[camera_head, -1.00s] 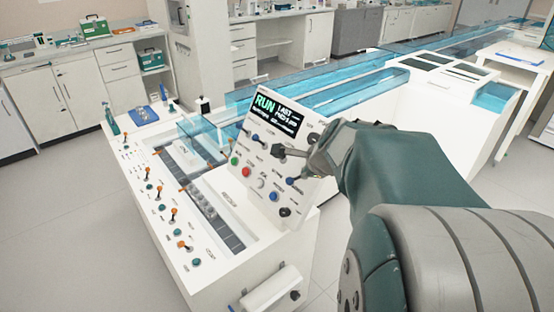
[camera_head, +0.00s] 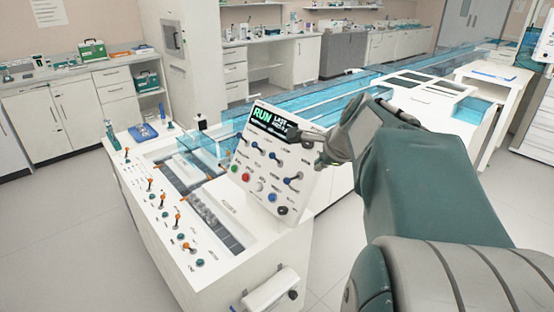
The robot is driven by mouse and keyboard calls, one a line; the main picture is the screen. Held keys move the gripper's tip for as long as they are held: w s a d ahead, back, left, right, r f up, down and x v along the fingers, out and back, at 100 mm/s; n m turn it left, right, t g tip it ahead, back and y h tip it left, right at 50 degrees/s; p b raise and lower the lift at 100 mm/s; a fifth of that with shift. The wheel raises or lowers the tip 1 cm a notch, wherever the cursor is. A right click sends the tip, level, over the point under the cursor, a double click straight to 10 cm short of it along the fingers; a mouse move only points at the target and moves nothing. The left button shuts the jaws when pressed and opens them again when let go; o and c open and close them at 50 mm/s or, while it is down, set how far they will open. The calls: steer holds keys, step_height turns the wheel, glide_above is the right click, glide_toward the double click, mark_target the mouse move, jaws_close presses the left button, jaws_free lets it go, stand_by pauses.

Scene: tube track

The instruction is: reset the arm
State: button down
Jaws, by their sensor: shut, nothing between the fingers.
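My gripper (camera_head: 304,137) is shut and empty. It is in front of the upper right part of the tilted control panel (camera_head: 262,198), close to its display; I cannot tell whether it touches the panel. The display (camera_head: 268,122) reads "RUN" in green with smaller white text beside it. The panel carries a green button (camera_head: 234,168), a red button (camera_head: 246,177), a blue one and several toggle levers. My arm comes in from the lower right and hides part of the track behind it.
The white console (camera_head: 150,215) has a row of orange-tipped levers and a dark track slot. The clear blue tube track (camera_head: 340,88) runs to the back right. Counters with green boxes (camera_head: 92,50) stand at the back left. The floor at left is clear.

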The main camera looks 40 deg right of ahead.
steer(key=s+a+f+n+y, duration=0.1)
steer(key=s+a+f+n, duration=0.15)
steer(key=a+n, duration=0.95)
steer(key=s+a+f+n+g, duration=0.1)
steer(key=s+a+f+n, duration=0.3)
steer(key=s+a+n, duration=0.5)
steer(key=a+n, duration=0.3)
steer(key=a, duration=0.1)
steer(key=shift+s+a+f+n+g, duration=0.2)
steer(key=shift+s+n+g, duration=0.1)
steer(key=shift+s+n, duration=0.1)
steer(key=shift+w+a, duration=0.1)
